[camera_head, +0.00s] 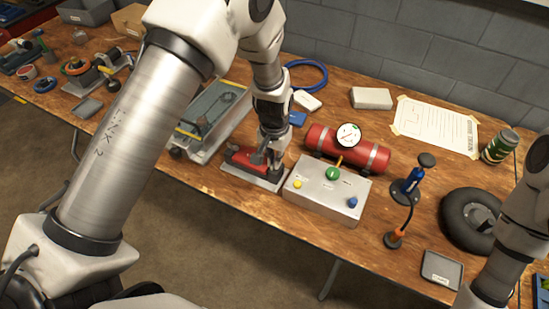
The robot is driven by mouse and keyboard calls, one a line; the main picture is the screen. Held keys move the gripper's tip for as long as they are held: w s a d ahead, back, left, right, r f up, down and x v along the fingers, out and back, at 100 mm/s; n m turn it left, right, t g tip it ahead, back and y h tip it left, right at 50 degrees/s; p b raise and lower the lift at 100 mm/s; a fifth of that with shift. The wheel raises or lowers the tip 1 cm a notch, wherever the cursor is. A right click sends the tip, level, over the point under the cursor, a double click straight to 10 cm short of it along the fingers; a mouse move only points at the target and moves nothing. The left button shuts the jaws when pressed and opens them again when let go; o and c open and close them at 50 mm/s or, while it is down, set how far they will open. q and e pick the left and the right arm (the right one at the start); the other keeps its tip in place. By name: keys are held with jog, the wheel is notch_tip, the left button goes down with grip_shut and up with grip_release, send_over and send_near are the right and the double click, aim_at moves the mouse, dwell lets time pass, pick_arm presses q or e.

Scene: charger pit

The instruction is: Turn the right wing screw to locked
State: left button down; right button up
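My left gripper (267,154) reaches down from above at a red device (243,157) on a grey plate (252,180) near the table's front edge. Its fingers are at the right part of the red device. They are small and dark here, so I cannot tell whether they are open or closed. I cannot make out a wing screw; the gripper covers part of the device. My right arm shows at the lower right, with its gripper out of the picture.
A grey control box (322,199) with yellow, green and blue knobs stands close to the right of the red device. Behind it lies a red cylinder (379,160) with a gauge (347,134). A grey machine (205,122) is to the left. A tire (456,225) lies at the right.

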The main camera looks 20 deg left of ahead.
pick_arm(q)
jog(key=shift+m, duration=0.3)
jog(key=m+p, duration=0.1)
jog(key=m, duration=0.1)
jog(key=shift+r+m+p, duration=0.1)
jog(key=shift+m+p, duration=0.2)
jog(key=shift+p, duration=0.05)
jog(key=m+p, duration=0.2)
jog(key=m, duration=0.3)
jog(key=m+p, duration=0.2)
jog(key=m, duration=0.3)
jog(key=shift+m, duration=0.4)
jog(key=shift+m+p, duration=1)
jog(key=shift+m, duration=0.9)
jog(key=c, duration=1.3)
grip_release()
